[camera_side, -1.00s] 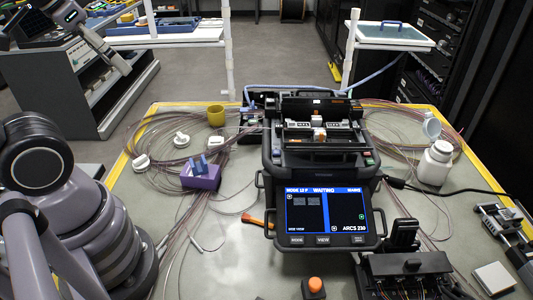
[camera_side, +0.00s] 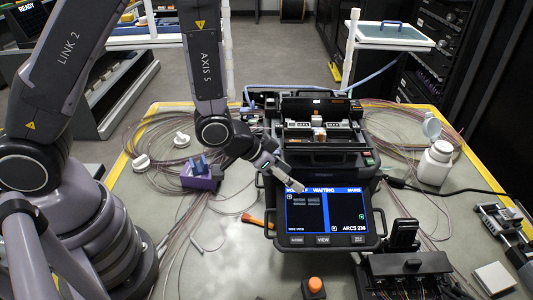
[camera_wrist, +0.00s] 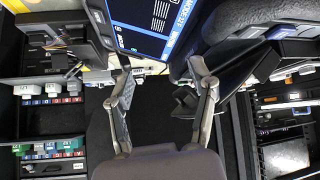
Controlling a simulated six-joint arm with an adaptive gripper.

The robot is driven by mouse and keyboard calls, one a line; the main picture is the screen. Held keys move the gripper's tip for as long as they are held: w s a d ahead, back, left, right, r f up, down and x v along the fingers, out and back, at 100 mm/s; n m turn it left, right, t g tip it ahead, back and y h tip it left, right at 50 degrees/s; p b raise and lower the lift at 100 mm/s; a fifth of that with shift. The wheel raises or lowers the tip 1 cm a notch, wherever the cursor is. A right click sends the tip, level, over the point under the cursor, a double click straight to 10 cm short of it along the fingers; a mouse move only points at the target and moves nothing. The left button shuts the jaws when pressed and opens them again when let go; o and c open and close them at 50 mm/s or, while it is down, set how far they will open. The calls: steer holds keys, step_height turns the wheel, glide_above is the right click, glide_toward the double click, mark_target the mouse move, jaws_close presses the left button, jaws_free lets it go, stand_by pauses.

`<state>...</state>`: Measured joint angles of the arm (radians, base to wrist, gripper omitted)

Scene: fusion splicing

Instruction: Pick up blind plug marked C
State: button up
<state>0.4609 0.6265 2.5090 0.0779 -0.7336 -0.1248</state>
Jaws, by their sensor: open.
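Small white plugs lie on the bench among the fibre coils at the left in the side view: one round plug (camera_side: 182,140) and another (camera_side: 141,162) further left and nearer. I cannot read the letters on them, so I cannot tell which is C. A third white piece seen earlier beside them is now hidden by my arm. My gripper (camera_side: 290,180) is in front of the splicer screen in the side view, well right of the plugs. In the wrist view my gripper (camera_wrist: 161,64) has its two fingers apart with nothing between them. No plug can be made out there.
The black splicer (camera_side: 322,160) with its lit screen (camera_side: 322,215) stands mid-bench. A purple holder (camera_side: 199,180) with blue parts sits near the plugs. A white bottle (camera_side: 435,163) stands at right, and an orange-topped button (camera_side: 315,285) in front. Loose fibres spread over the left side.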

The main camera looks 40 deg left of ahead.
mark_target(315, 282)
steer(key=s+d+f+m+h, duration=0.1)
steer(key=f, duration=0.1)
steer(key=s+d+f+m+h, duration=0.1)
steer(key=d+f, duration=0.1)
steer(key=s+d+f+m+h, duration=0.1)
steer(key=d+f, duration=0.1)
steer(key=shift+f+m, duration=0.2)
steer(key=shift+m, duration=0.2)
steer(key=s+d+f+m+h, duration=0.1)
steer(key=s, duration=0.1)
steer(key=s+d+f+m+h, duration=0.1)
steer(key=s+f, duration=0.1)
steer(key=s+d+f+m+h, duration=0.1)
steer(key=s, duration=0.2)
steer(key=shift+d+f+g+h, duration=0.1)
steer(key=shift+f+g+h, duration=0.1)
steer(key=shift+g+h, duration=0.15)
steer(key=shift+s+h, duration=0.25)
steer(key=shift+d+f, duration=0.15)
steer(key=shift+d, duration=0.1)
steer(key=x, duration=0.7)
steer(key=shift+w, duration=0.15)
steer(key=shift+c, duration=0.3)
jaws_close()
